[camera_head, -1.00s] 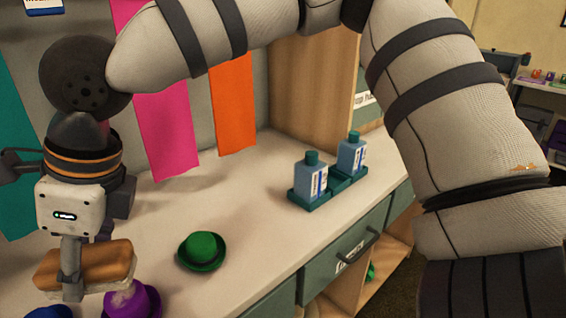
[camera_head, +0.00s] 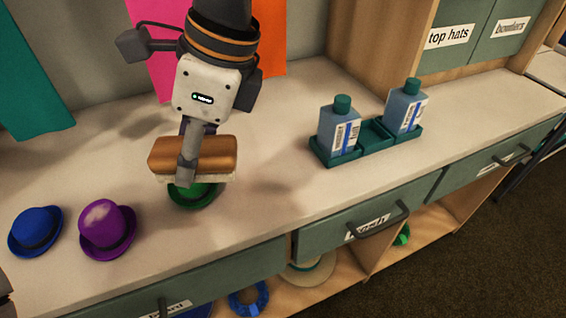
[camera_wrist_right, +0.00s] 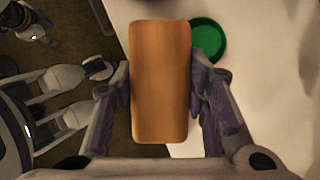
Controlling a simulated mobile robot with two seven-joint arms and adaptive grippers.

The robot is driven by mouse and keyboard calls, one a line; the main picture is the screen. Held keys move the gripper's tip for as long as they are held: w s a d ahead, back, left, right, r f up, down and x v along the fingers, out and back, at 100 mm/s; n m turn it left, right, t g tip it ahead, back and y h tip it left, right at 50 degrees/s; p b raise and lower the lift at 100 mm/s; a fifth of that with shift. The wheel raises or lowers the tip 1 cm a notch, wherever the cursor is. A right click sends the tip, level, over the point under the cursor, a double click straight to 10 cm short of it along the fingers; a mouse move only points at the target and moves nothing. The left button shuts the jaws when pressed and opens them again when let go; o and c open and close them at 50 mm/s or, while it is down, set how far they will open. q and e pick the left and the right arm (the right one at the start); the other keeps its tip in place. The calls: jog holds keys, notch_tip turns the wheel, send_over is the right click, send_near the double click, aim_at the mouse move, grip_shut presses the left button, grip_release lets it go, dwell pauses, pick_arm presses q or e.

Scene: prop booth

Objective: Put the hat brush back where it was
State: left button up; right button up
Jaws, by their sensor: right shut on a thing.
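The hat brush (camera_head: 206,152) has a wooden back and pale bristles facing down. My right gripper (camera_head: 190,160) is shut on it, fingers on its two long sides, and holds it level above the counter. In the right wrist view its wooden back (camera_wrist_right: 160,85) lies between the two fingers (camera_wrist_right: 160,100).
A purple hat (camera_head: 106,230) with a pale patch and a blue hat (camera_head: 36,231) stand at the left. The counter (camera_head: 275,190) is clear between the green hat and the tray. Drawers (camera_head: 350,222) with handles and an open shelf are below; a labelled cabinet (camera_head: 470,35) stands at the right.

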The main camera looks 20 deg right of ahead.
jog(key=w+d+f, duration=0.4)
jog(key=w+d, duration=0.1)
jog(key=d, duration=0.1)
jog(key=b, duration=0.2)
send_over(255, 173)
jog(key=d, duration=0.2)
jog(key=f, duration=0.6)
jog(key=shift+s+a+f, duration=0.15)
jog(key=shift+a+f, duration=0.1)
jog(key=shift+s+f, duration=0.1)
jog(key=shift+f, duration=0.8)
pick_arm(q)
jog(key=shift+s+a+f+g, duration=0.1)
jog(key=shift+s+f+g, duration=0.4)
jog(key=shift+s+f, duration=0.7)
pick_arm(e)
jog(key=shift+f, duration=0.25)
jog(key=shift+f, duration=0.1)
jog(key=o, duration=1.1)
